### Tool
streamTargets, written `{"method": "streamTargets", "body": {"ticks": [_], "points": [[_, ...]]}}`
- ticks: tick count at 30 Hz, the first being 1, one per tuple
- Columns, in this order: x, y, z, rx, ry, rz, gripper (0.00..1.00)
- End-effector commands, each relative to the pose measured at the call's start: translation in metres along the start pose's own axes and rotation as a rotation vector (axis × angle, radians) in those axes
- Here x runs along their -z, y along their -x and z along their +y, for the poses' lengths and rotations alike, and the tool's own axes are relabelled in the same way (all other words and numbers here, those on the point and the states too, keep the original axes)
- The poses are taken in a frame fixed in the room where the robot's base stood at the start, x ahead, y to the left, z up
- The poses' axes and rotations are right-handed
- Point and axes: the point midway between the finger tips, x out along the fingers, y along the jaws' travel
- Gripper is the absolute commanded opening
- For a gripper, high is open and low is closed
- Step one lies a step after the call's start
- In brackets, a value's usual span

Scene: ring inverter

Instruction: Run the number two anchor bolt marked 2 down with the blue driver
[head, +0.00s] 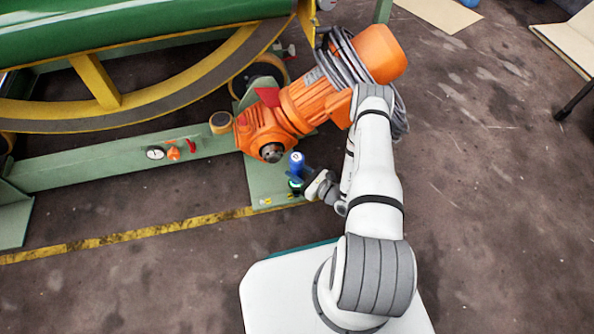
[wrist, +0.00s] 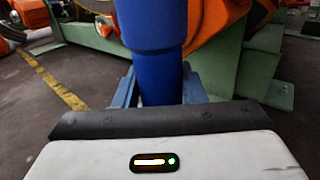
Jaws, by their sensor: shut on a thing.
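The blue driver (head: 297,163) stands roughly upright in my gripper (head: 298,183), over the green base plate (head: 260,188) beside the orange motor. In the wrist view the blue driver (wrist: 152,40) rises between the two jaws of my gripper (wrist: 158,88), which are shut on it. The driver's lower end is hidden behind my gripper. The anchor bolts and the mark 2 cannot be made out, so I cannot tell whether the driver touches a bolt.
The orange motor (head: 300,105) with grey cable coils stands close behind the driver. A green frame rail (head: 110,170) holds a gauge (head: 155,153) and small red parts at left. A yellow floor line (head: 130,235) runs in front. The floor at right is open.

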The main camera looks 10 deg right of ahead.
Motion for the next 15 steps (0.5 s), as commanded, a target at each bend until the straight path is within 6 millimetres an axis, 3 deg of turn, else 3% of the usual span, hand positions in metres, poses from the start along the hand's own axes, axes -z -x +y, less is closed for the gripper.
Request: {"method": "streamTargets", "body": {"ticks": [15], "points": [[0.0061, 0.0001, -0.0008, 0.001, 0.001, -0.002, 0.04]]}}
